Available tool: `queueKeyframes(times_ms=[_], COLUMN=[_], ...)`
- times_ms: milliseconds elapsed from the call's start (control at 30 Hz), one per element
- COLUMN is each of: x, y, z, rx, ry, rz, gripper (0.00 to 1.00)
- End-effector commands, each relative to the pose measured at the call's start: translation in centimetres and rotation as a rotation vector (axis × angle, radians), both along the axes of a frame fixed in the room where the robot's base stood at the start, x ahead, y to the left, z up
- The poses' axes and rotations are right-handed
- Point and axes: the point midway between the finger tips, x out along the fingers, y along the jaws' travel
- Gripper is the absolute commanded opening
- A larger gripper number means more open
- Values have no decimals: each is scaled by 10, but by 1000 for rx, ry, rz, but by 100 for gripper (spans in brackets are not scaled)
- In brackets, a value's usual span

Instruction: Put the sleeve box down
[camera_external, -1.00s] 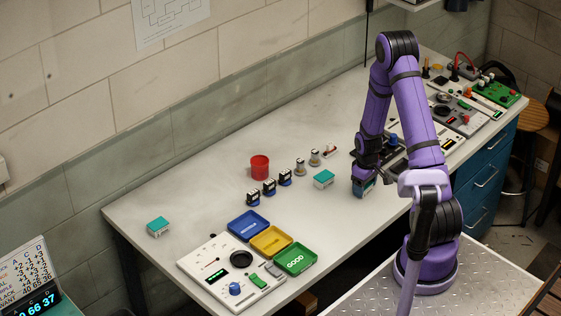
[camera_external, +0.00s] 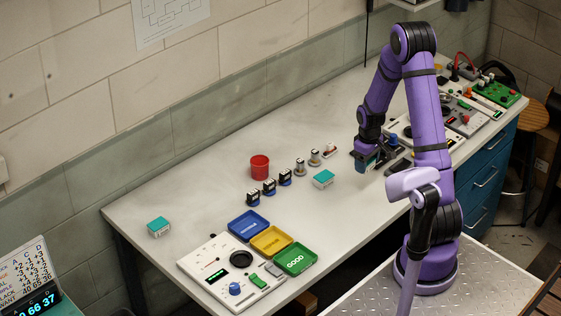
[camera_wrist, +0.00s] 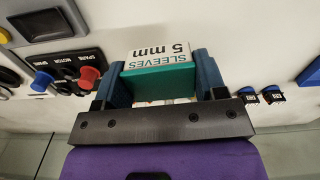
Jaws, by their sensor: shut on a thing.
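My gripper (camera_wrist: 158,72) is shut on the sleeve box (camera_wrist: 160,82), a teal box with a white label reading "SLEEVES 5 mm". Its blue fingers press on the box's two sides in the wrist view. In the external view my gripper (camera_external: 367,161) holds the box above the right part of the bench (camera_external: 215,180), with the box mostly hidden by the fingers. Two similar teal-and-white boxes stand on the bench: one (camera_external: 323,179) left of my gripper and one (camera_external: 158,226) at the far left.
A red cup (camera_external: 259,167), several dark blue-based servos and small metal parts stand mid-bench. Blue (camera_external: 249,223), yellow (camera_external: 270,241) and green (camera_external: 295,259) trays lie beside a white tester (camera_external: 222,275) in front. Panels with knobs crowd the right. Bench near the front middle is clear.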

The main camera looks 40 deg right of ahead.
Motion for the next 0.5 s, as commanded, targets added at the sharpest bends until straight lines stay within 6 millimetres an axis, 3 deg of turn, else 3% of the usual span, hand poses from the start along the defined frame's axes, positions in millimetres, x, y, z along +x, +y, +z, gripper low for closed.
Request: queueKeyframes(times_ms=[133, 267, 500], x=[7, 28, 87], y=[6, 27, 100], z=[-1, -4, -13], rx=[0, 1, 1], ry=[0, 1, 1], rz=[15, 66, 215], gripper=[42, 42, 42])
